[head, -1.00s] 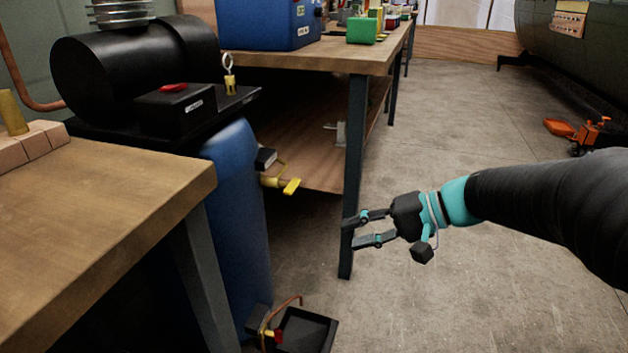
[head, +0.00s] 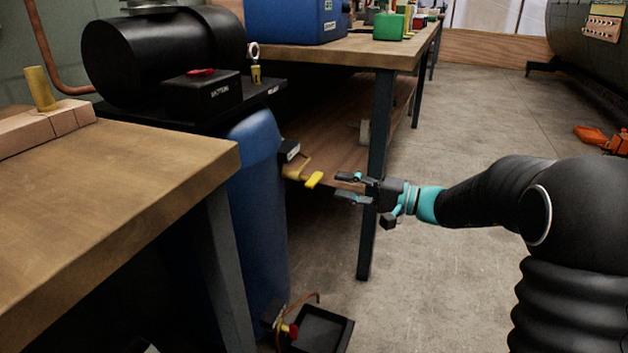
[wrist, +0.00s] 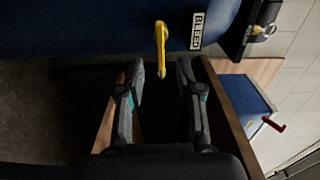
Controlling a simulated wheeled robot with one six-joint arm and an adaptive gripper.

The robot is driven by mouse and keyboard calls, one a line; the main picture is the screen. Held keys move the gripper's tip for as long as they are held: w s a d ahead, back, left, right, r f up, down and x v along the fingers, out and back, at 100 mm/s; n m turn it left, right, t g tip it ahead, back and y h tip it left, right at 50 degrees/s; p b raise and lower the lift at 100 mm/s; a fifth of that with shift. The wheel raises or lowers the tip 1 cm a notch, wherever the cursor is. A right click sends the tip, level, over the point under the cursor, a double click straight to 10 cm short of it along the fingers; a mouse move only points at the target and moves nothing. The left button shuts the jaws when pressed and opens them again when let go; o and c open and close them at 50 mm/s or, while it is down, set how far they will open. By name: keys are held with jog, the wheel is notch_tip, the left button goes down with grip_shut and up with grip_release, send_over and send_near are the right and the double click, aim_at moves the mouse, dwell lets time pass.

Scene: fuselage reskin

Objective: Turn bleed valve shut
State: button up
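The bleed valve has a yellow lever (head: 313,180) and sticks out from the side of the blue tank (head: 256,200). In the wrist view the yellow lever (wrist: 161,45) stands beside a white BLEED label (wrist: 197,30). My gripper (head: 338,186) is open and empty, just right of the lever in the head view. In the wrist view the lever's end shows between the two spread fingers. I see no contact with either finger, and cannot tell the depth gap.
A wooden bench (head: 110,190) stands at front left, and another workbench (head: 345,55) with a dark leg (head: 377,150) is close behind my gripper. A lower valve with a red handle (head: 290,330) sits by a black tray (head: 325,332).

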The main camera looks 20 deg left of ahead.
aim_at(318, 181)
jog(key=a, duration=0.7)
jog(key=shift+w+a, duration=0.3)
grip_shut()
